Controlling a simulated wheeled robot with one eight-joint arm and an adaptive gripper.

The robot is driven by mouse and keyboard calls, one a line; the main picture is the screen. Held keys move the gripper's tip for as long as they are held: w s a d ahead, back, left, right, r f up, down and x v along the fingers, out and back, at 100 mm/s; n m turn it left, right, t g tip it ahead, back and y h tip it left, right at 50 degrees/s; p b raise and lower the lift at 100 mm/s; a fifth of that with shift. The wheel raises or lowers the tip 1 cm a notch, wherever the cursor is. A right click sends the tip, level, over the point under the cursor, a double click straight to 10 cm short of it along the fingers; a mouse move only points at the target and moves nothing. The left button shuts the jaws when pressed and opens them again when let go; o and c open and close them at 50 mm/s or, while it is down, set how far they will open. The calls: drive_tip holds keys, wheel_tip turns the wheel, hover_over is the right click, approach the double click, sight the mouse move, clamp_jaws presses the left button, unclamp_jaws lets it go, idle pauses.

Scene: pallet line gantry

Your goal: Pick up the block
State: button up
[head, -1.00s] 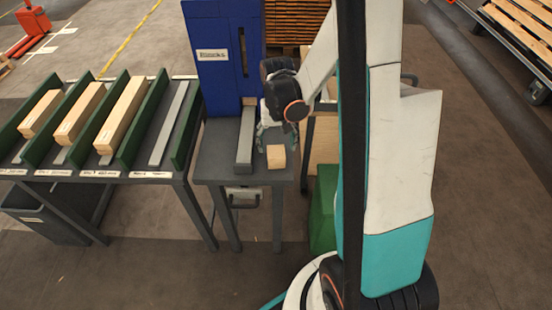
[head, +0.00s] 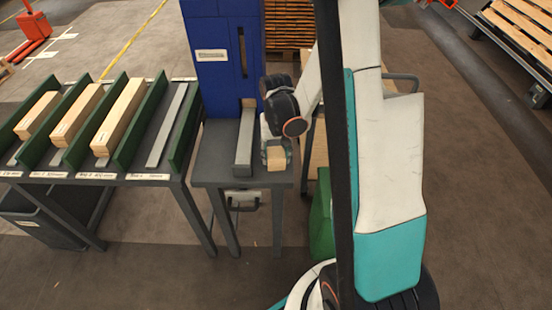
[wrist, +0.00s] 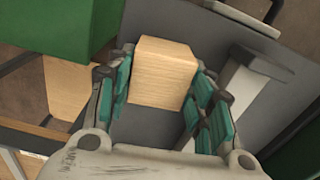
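The block (head: 277,160) is a small pale wooden cube near the front right corner of the small grey table (head: 213,165). In the wrist view the block (wrist: 163,72) lies between the teal-padded fingers of my gripper (wrist: 166,85). The fingers are spread, one on each side, close to the block's faces; I cannot tell whether they touch it. In the head view my gripper (head: 277,147) is low over the table and covers the back of the block.
A grey rail (head: 244,145) runs left of the block from the blue dispenser (head: 215,60). Further left, a rack with green dividers (head: 143,125) holds long wooden blocks (head: 118,117). A green box (head: 321,215) stands right of the small table.

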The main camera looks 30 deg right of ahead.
sight(276, 153)
drive_tip(key=shift+r, duration=0.15)
wheel_tip(276, 153, up, 20)
drive_tip(key=p, duration=0.6)
drive_tip(key=shift+p, duration=0.3)
